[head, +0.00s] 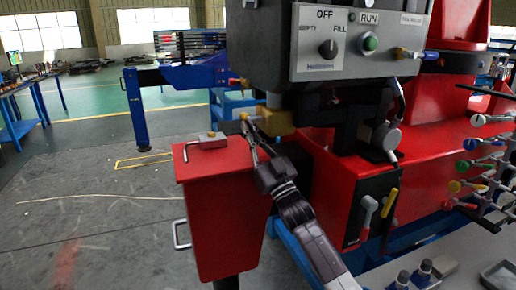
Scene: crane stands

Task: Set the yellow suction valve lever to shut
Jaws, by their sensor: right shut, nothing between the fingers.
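A brass-coloured valve body (276,121) sits under the grey control box. A small yellow lever end (244,116) shows at its left side. My right gripper (250,133) reaches up from the lower right, with its fingertips just below and beside that lever end. The fingers are shut and hold nothing; whether they touch the lever is too small to tell. Another yellow lever (389,204) stands tilted on a black panel at the right, beside a grey lever (369,210). My left gripper is not in view.
A red tank (222,205) with a lid handle stands left of my right arm. The control box (345,50) with OFF, FILL and RUN markings overhangs the valve. Several coloured valve knobs crowd the right edge. Floor at left is open.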

